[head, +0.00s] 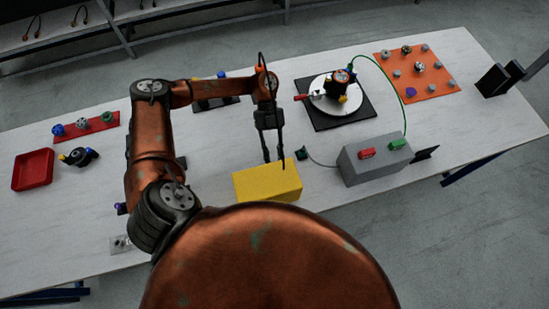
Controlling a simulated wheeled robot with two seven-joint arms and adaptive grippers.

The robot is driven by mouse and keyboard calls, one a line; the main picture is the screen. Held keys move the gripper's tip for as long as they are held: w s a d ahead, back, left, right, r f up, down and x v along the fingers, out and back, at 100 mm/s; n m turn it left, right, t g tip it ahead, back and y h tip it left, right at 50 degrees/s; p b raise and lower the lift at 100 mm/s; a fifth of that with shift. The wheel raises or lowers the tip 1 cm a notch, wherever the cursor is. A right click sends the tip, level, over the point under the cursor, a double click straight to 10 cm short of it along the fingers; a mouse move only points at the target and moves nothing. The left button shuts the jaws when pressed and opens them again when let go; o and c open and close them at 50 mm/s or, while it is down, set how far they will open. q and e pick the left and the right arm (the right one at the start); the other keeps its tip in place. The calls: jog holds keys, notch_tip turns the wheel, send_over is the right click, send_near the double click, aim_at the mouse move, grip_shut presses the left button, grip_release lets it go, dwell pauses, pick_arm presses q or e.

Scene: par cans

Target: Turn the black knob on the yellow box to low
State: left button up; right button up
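The yellow box (267,184) sits near the front edge of the white table, in the middle of the head view. Its black knob cannot be made out; the side facing away from the camera is hidden. My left gripper (274,161) points down at the box's far top edge, with its two thin dark fingers apart and nothing visible between them. Whether the fingers touch the box or a knob cannot be told. My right gripper is not in view.
Right of the box stand a small black piece (302,153) with a cable and a grey box (375,160) with red and green parts. Behind is a black plate (359,117) with a silver disc. A red tray (33,170) lies far left.

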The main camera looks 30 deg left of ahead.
pick_arm(q)
jog(key=o, duration=0.3)
jog(key=v, duration=1.2)
dwell(0.3)
